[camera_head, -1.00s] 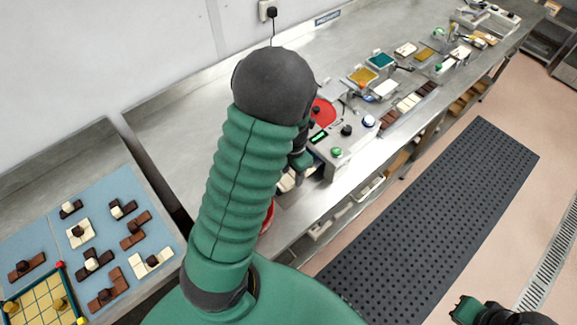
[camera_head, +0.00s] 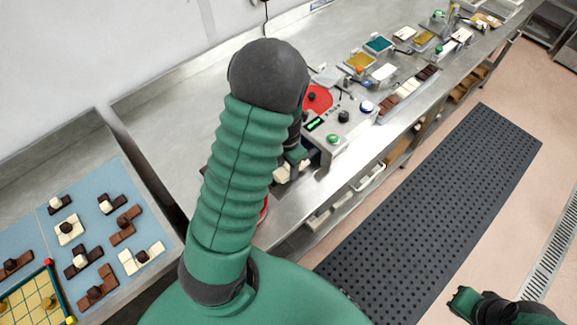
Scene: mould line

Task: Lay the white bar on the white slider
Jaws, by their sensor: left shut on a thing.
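My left gripper (camera_head: 293,160) is mostly hidden behind my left forearm. It is shut near the front edge of the steel counter, left of the control box. A cream-white piece (camera_head: 282,173) shows at its jaws and looks like the white bar; most of it is hidden. A flat white piece (camera_head: 384,72), which looks like the white slider, lies up and to the right on the counter, well apart from the gripper. My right gripper (camera_head: 464,303) is at the bottom right above the floor; its jaws are too unclear to judge.
Several chocolate pieces lie on a blue mat (camera_head: 92,212) at left.

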